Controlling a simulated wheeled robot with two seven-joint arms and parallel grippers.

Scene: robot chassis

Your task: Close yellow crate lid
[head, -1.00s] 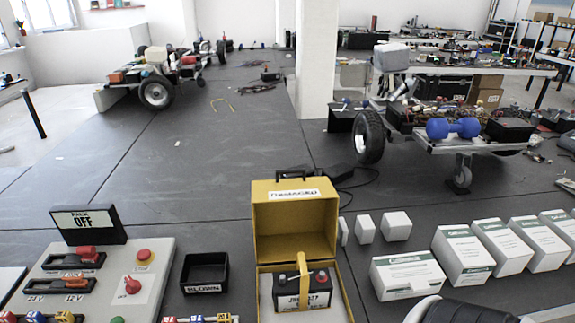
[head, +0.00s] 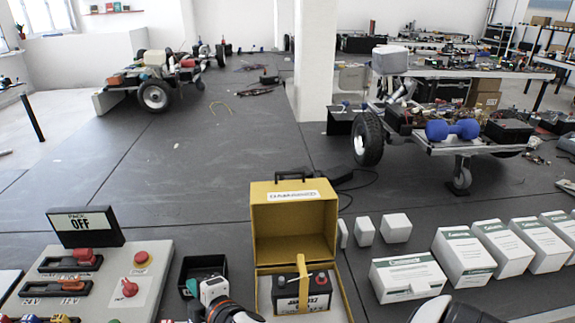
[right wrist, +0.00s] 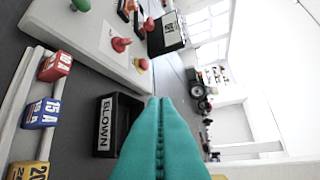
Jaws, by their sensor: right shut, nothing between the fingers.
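The yellow crate (head: 345,297) stands at the bottom centre of the head view. Its yellow lid (head: 293,222) is open and stands upright at the back, with a white label and a black handle on top. A dark battery (head: 302,291) sits inside, with a yellow strap over it. My right gripper (head: 192,287) is left of the crate, over the black bin, apart from the lid. In the right wrist view its teal fingers (right wrist: 160,110) are pressed together and empty. My left gripper is not in view.
A black bin marked BLOWN (right wrist: 118,125) lies between the crate and a switch panel (head: 95,275) on the left. White boxes (head: 407,275) and small white blocks (head: 396,227) stand right of the crate. The grey surface behind the crate is mostly clear.

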